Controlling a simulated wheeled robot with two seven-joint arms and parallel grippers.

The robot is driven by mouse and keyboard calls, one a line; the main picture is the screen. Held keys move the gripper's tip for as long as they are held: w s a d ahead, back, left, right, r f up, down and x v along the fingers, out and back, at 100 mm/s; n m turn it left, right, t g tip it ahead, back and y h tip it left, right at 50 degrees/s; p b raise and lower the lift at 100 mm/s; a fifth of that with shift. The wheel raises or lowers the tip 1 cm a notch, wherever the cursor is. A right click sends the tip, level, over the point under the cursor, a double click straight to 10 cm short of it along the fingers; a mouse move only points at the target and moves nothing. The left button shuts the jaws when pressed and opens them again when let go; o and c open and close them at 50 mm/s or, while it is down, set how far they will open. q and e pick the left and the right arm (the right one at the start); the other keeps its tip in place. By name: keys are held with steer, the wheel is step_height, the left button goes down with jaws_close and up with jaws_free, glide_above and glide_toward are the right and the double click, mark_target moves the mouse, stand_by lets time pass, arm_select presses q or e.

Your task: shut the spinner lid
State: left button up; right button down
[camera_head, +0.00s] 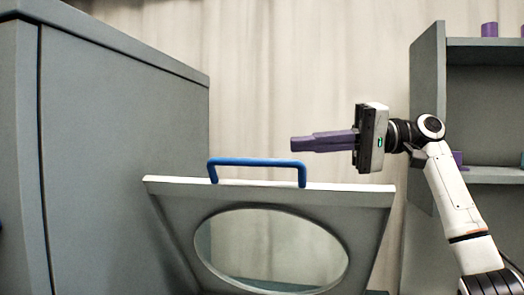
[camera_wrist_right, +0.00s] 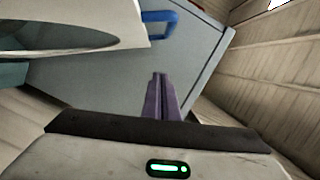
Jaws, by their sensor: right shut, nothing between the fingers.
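The spinner lid (camera_head: 178,211) is a grey panel with a large oval window, standing raised and tilted in the head view. A blue bar handle (camera_head: 257,162) is fixed on its top edge. The handle also shows near the top of the right wrist view (camera_wrist_right: 172,33). My right gripper (camera_head: 293,144), with purple fingers, is shut and empty. In the head view it appears just above the right end of the handle, with a visible gap and no contact. The drum below the lid is out of view. My left gripper is not in view.
A large grey cabinet (camera_head: 120,150) fills the left side of the head view. A grey shelf unit (camera_head: 427,110) stands at the right behind my right arm, with a purple cup (camera_head: 489,30) on top. Pale curtain-like wall lies behind; the space above the lid is free.

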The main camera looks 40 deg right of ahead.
steer(key=w+a, duration=0.1)
steer(key=a, duration=0.2)
steer(key=a+f, duration=0.1)
steer(key=a, duration=0.2)
steer(key=w+a, duration=0.1)
steer(key=a, duration=0.2)
steer(key=shift+w+a+f, duration=0.25)
steer(key=shift+w+f, duration=0.05)
steer(key=shift+w, duration=0.05)
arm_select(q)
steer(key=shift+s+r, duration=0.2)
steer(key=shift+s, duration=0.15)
arm_select(e)
steer(key=shift+s+a+f, duration=0.1)
steer(key=shift+s+a, duration=0.3)
steer(key=shift+a, duration=0.1)
